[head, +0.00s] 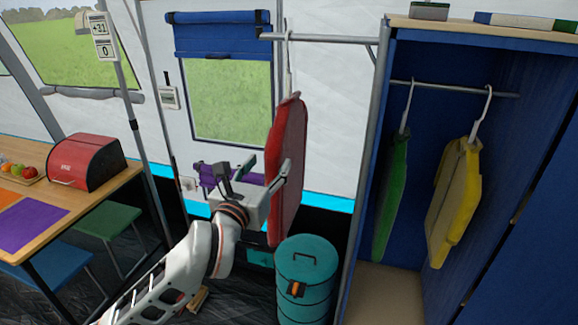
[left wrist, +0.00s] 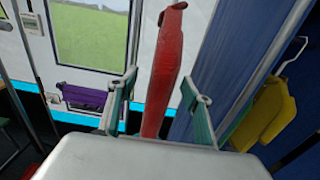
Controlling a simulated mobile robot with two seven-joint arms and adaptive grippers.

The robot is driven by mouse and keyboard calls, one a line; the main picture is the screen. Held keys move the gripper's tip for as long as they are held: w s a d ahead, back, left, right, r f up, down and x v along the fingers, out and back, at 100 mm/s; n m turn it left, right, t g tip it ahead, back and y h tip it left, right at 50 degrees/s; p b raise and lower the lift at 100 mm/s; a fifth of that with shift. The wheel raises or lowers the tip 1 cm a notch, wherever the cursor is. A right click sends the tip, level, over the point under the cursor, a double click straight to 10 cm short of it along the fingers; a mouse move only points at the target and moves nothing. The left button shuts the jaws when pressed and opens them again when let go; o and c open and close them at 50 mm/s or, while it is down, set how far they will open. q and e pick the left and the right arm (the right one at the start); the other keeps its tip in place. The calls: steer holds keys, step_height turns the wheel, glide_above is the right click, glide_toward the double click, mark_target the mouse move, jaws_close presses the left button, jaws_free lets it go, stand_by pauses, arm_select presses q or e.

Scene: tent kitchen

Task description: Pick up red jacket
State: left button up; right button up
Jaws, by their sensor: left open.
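The red jacket (head: 289,165) hangs on a hanger (head: 288,60) from a rail (head: 318,38) outside the blue wardrobe, in the middle of the head view. It is seen nearly edge-on. My left gripper (head: 250,178) is beside the jacket's left face in the head view. In the left wrist view its green fingers (left wrist: 163,105) are spread wide, with the red jacket (left wrist: 163,75) showing in the gap between them. The fingers look apart from the jacket, and the jacket's lower part is hidden behind the gripper body. My right gripper does not show.
The blue wardrobe (head: 358,190) stands to the right, with a green jacket (head: 391,195) and a yellow jacket (head: 453,200) hanging inside. A teal barrel (head: 306,285) stands below the red jacket. A table (head: 75,225) with a red bread box (head: 88,162) is at left.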

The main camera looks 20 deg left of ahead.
mark_target(288, 140)
arm_select(q)
steer(key=w, duration=0.3)
steer(key=shift+w+d+r, duration=0.2)
steer(key=shift+w+d, duration=0.1)
steer(key=shift+d, duration=0.1)
steer(key=shift+w, duration=0.45)
jaws_close()
steer(key=shift+r, duration=0.15)
